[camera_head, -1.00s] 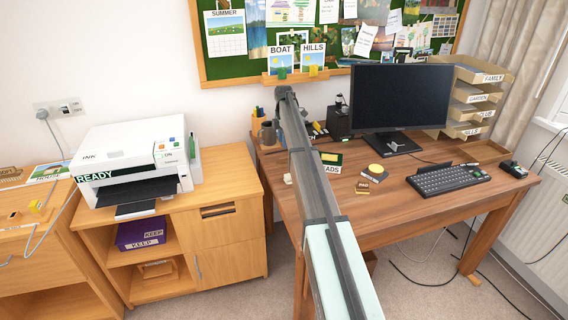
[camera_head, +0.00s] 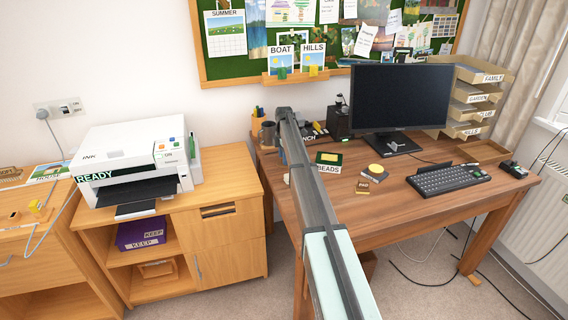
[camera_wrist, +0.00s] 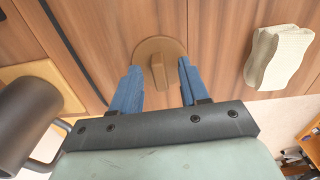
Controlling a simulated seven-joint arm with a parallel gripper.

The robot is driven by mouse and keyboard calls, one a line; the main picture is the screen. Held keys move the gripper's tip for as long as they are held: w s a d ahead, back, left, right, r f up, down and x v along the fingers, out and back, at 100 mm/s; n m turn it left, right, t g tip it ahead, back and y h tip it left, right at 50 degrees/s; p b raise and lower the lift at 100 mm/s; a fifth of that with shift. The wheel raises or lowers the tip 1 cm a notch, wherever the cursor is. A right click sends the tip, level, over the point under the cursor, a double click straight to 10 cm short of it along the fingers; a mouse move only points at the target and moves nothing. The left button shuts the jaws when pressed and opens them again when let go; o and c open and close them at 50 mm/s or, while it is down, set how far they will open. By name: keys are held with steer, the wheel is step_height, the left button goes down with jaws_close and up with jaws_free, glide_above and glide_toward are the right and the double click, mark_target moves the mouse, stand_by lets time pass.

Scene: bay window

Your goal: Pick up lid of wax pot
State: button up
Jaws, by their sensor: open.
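A round brown lid (camera_wrist: 145,48) with a raised bar handle (camera_wrist: 158,72) shows in the wrist view, seen from above on the wooden desk side of the scene. My gripper (camera_wrist: 160,68) is open, with one blue finger on each side of the lid's handle. The handle stands between the fingers with a gap on both sides. Whether a pot is under the lid cannot be told from above. In the head view my arm hides the lid and most of the gripper.
A dark grey mug (camera_wrist: 28,112) is close on the left in the wrist view, by a light wooden piece (camera_wrist: 42,72). A cream block (camera_wrist: 278,58) lies to the right. The BEADS box (camera_head: 328,160), keyboard (camera_head: 447,179) and monitor (camera_head: 402,95) stand further right on the desk (camera_head: 400,212).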

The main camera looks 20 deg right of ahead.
steer(key=shift+c, duration=0.3)
jaws_close()
steer(key=shift+r, duration=0.15)
